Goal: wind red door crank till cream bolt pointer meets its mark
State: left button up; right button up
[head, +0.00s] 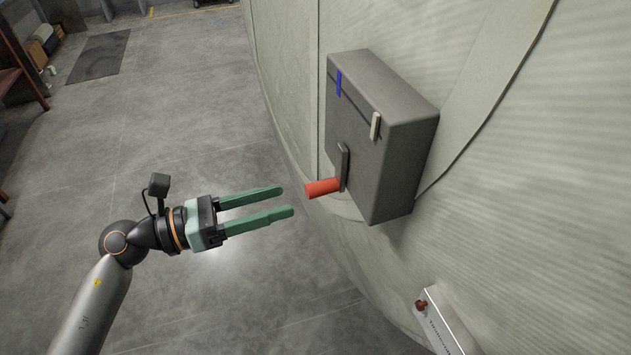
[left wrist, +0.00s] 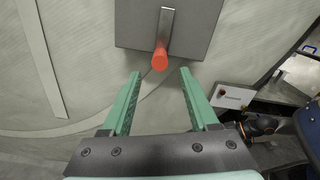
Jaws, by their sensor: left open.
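A grey box (head: 385,165) is fixed to the pale chamber wall. Its face carries a dark crank arm (head: 343,166) with a red handle (head: 322,188) sticking out from its lower end. A cream pointer (head: 375,126) sits at the right of a dark slot line, and a blue mark (head: 338,83) at its left; they stand apart. My left gripper (head: 288,200) is open and empty, its green fingertips just short of the red handle. In the left wrist view the red handle (left wrist: 160,60) lies ahead, between the finger lines and beyond the tips. My right gripper is not in view.
A white panel with a red-brown knob (head: 421,305) is on the wall low at the right. The chamber wall (head: 290,90) curves along the right side. The grey floor at the left is clear, with shelves and boxes (head: 40,45) far off.

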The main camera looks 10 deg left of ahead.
aim_at(307, 192)
pick_arm(q)
jog(key=p+x, duration=0.1)
jog(key=x, duration=0.5)
jog(key=shift+w+d+r, duration=0.1)
jog(key=shift+r, duration=0.05)
jog(key=shift+w+d+p, duration=0.3)
jog(key=shift+d+p, duration=0.05)
jog(key=shift+d, duration=0.25)
jog(key=shift+c, duration=0.3)
grip_shut()
dwell(0.4)
